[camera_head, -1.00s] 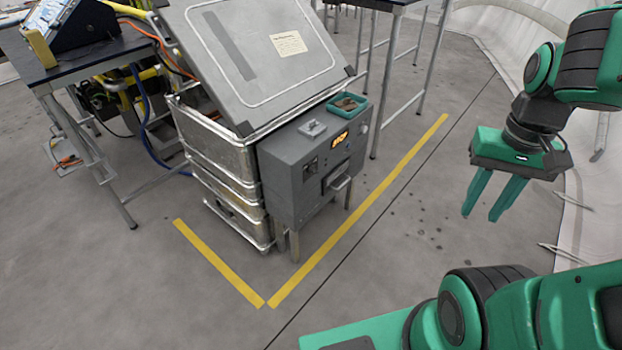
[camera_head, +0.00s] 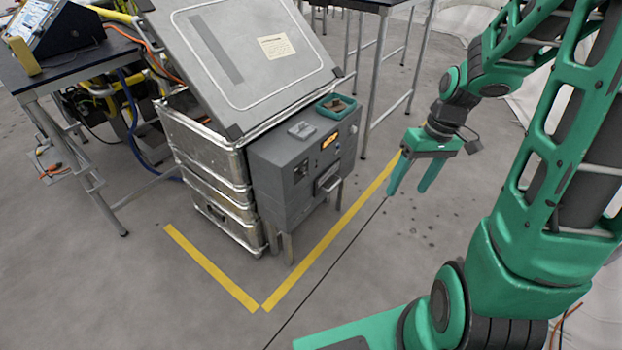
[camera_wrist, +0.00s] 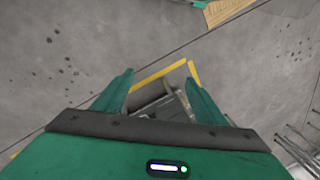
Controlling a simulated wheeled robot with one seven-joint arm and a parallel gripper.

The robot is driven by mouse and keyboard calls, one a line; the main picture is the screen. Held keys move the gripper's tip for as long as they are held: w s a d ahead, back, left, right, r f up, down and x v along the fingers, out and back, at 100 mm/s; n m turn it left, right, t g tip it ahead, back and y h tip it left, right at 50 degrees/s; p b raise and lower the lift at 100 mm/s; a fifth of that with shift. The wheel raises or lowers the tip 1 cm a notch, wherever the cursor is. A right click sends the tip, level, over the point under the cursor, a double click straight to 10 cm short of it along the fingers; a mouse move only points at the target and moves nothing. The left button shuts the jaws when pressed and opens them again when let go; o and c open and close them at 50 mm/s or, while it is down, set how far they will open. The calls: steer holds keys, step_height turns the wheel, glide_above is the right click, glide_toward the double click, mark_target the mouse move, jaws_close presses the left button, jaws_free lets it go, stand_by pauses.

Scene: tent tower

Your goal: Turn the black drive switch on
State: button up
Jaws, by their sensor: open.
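A grey control box (camera_head: 280,185) on short legs stands against the metal crate stack. Its front carries a small dark fitting (camera_head: 301,171) that may be the black drive switch; its setting is too small to read. An orange-lit display (camera_head: 329,141) and a handle (camera_head: 329,183) are to its right. My gripper (camera_head: 408,190) is open and empty, fingers pointing down, in the air to the right of the box and apart from it. In the wrist view, part of the grey box (camera_wrist: 164,108) shows below and between the open fingers (camera_wrist: 159,78).
A teal tray (camera_head: 336,107) and a small grey plate (camera_head: 301,131) lie on the box top. A big tilted grey lid (camera_head: 215,75) rises behind. Yellow floor tape (camera_head: 212,270) borders the box. Tables stand left (camera_head: 75,62) and behind. The floor in front is clear.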

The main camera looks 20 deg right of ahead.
steer(key=w+a+f+n+y, duration=0.3)
steer(key=w+a+f+y, duration=0.15)
steer(key=w+f, duration=0.5)
steer(key=m+t+y, duration=0.4)
steer(key=m+t, duration=0.1)
steer(key=t, duration=0.9)
glide_toward(307, 174)
steer(key=x, duration=0.8)
steer(key=shift+f, duration=0.1)
steer(key=c, duration=1.1)
